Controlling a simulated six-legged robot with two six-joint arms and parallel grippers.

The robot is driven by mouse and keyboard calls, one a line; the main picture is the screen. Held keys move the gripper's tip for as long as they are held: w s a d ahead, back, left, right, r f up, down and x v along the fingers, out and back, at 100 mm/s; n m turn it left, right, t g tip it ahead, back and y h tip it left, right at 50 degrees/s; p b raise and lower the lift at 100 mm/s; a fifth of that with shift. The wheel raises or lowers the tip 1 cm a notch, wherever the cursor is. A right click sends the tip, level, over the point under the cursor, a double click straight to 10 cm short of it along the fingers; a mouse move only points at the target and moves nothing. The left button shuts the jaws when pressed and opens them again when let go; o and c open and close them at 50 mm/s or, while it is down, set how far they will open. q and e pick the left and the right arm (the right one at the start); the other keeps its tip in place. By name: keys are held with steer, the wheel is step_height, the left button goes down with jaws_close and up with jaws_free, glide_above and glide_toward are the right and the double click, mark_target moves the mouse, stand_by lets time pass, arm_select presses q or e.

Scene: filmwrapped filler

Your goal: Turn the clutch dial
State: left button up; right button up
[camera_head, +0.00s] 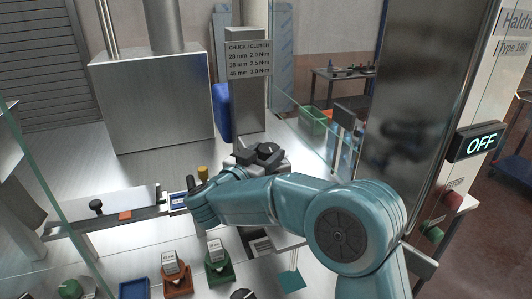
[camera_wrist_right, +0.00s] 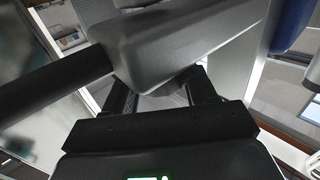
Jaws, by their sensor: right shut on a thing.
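The dark clutch dial (camera_head: 268,152) sits on a silver block in front of the grey column, in the middle of the head view. My right arm, teal, reaches in from the lower right, and its forearm crosses in front of this block. In the right wrist view, the fingers of my right gripper (camera_wrist_right: 162,84) are shut on the underside of a large grey part, which seems to be the clutch dial (camera_wrist_right: 185,40). The grip is mostly hidden by this part, and in the head view the dark fingers are hard to tell from the dial. My left gripper is not in view.
A sign (camera_head: 248,60) on the column reads CHUCK / CLUTCH with sizes and torques. A panel (camera_head: 478,145) at right reads OFF. A large steel box (camera_head: 155,100) stands behind left. Green and brown holders (camera_head: 218,272) stand at the front. A glass pane edges the left.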

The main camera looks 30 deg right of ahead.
steer(key=m+g, duration=0.1)
steer(key=g, duration=0.1)
steer(key=m+g+h, duration=0.1)
steer(key=g, duration=0.1)
steer(key=m+g, duration=0.2)
steer(key=shift+w+a+h, duration=0.1)
steer(key=shift+w+h, duration=0.2)
steer(key=shift+w+m+g, duration=0.15)
steer(key=shift+m+g, duration=1.15)
steer(key=shift+g, duration=0.8)
steer(key=o, duration=1.1)
steer(key=shift+c, duration=0.2)
